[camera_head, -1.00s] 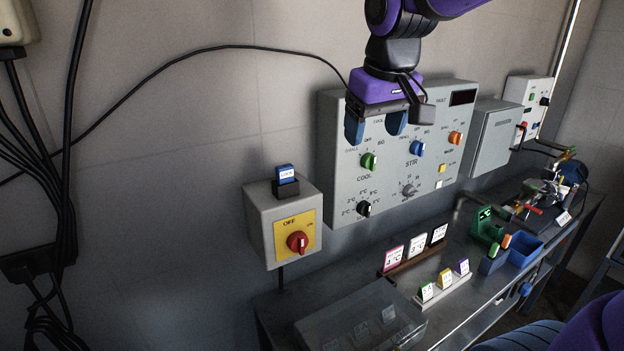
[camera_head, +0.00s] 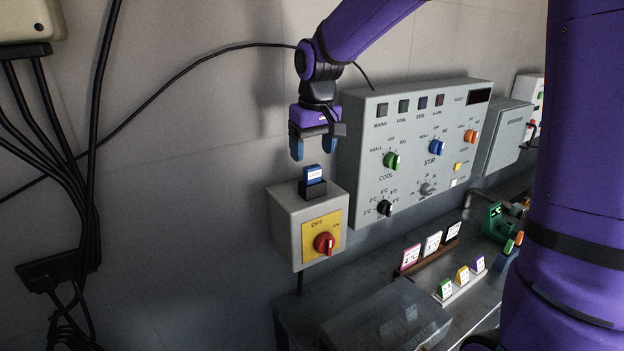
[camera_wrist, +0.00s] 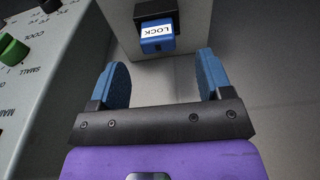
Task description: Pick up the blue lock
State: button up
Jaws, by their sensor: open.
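The blue lock (camera_head: 313,174) with a white "LOCK" label stands in a black holder (camera_head: 313,190) on top of the grey switch box (camera_head: 284,213). My gripper (camera_head: 313,150) is open and empty above the lock, pointing down, with a gap between the fingertips and the lock. In the wrist view the lock (camera_wrist: 158,38) lies beyond the two blue fingers, roughly between them sideways. My gripper (camera_wrist: 163,75) touches nothing there.
A large grey control panel (camera_head: 455,130) with knobs stands just right of the switch box. A red rotary switch (camera_head: 324,243) sits on the box's yellow front plate. Black cables (camera_head: 85,130) hang on the wall at left. Below is a metal bench with small label cards.

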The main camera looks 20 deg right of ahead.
aim_at(313, 166)
jog(key=shift+w+f, duration=0.15)
jog(key=shift+f, duration=1.35)
jog(key=shift+w+f, duration=0.15)
jog(key=shift+f, duration=1.3)
jog(key=c, duration=1.1)
